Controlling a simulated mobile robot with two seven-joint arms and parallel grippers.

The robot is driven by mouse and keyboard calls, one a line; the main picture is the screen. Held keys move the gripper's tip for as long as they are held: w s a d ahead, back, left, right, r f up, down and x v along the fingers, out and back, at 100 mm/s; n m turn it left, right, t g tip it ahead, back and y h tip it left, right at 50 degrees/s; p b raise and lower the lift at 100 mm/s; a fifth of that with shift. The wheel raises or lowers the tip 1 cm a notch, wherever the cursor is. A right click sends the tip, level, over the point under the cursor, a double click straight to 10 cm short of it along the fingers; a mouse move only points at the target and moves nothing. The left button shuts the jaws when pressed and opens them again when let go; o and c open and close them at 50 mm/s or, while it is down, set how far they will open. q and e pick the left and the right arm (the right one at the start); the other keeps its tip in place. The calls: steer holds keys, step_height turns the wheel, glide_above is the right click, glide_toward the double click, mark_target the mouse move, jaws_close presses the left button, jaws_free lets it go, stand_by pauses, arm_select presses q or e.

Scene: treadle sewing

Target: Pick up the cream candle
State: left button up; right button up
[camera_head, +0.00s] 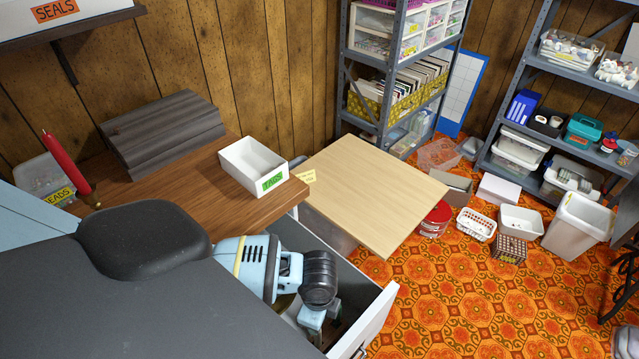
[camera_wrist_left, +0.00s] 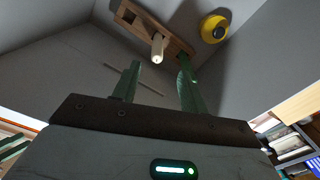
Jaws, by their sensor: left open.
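The cream candle (camera_wrist_left: 157,47) shows in the left wrist view with one end toward the camera. Its other end meets a brown wooden holder (camera_wrist_left: 172,40) inside the open drawer (camera_head: 377,322). My left gripper (camera_wrist_left: 158,63) is open and empty, with its two green fingers spread and the candle in line with the gap between them. I cannot tell if the candle's near end is between the fingertips or just beyond them. In the head view my left gripper reaches down into the drawer, and my arm hides the candle. My right gripper is not in view.
A yellow round object (camera_wrist_left: 214,27) with a dark centre lies beside the holder. Drawer walls surround the gripper. A pale wooden board (camera_head: 375,195) lies beyond the drawer.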

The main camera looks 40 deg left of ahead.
arm_select(q)
steer(key=shift+s+d+f+b, duration=0.1)
steer(key=shift+f+b, duration=0.2)
steer(key=shift+f, duration=1.5)
steer(key=shift+s+f+b, duration=0.1)
steer(key=shift+f+b, duration=0.15)
steer(key=shift+f, duration=1.5)
jaws_close()
